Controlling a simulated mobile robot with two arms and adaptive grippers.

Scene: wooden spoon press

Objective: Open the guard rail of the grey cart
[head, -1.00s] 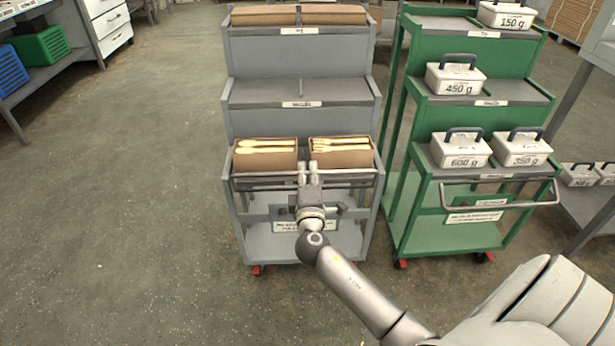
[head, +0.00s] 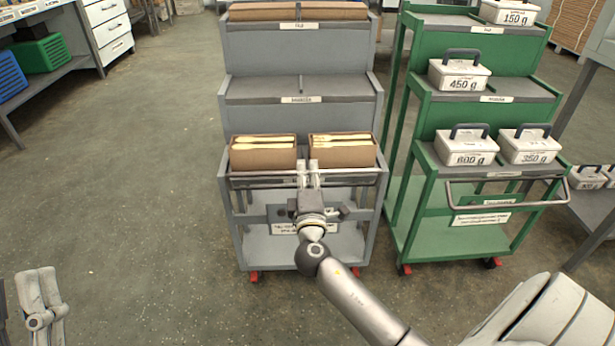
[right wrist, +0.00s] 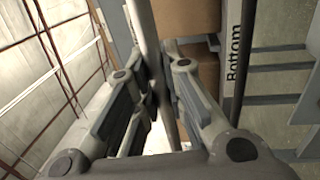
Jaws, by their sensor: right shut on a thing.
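The grey cart (head: 301,115) stands in the middle of the head view. Its guard rail (head: 350,175) is a thin grey bar across the front of the lowest of the three stepped shelves, just in front of two cardboard boxes. My right gripper (head: 308,168) is shut on the rail near its middle. In the right wrist view the rail (right wrist: 143,28) runs between my fingers (right wrist: 150,75). My left gripper (head: 38,290) is at the lower left, far from the cart; its fingers look close together, but their gap is unclear.
The two boxes (head: 263,155) (head: 342,152) hold wooden spoons. A green cart (head: 420,215) with labelled weights stands close on the right, its own rail (head: 510,205) sticking out in front. Floor left of the grey cart is clear.

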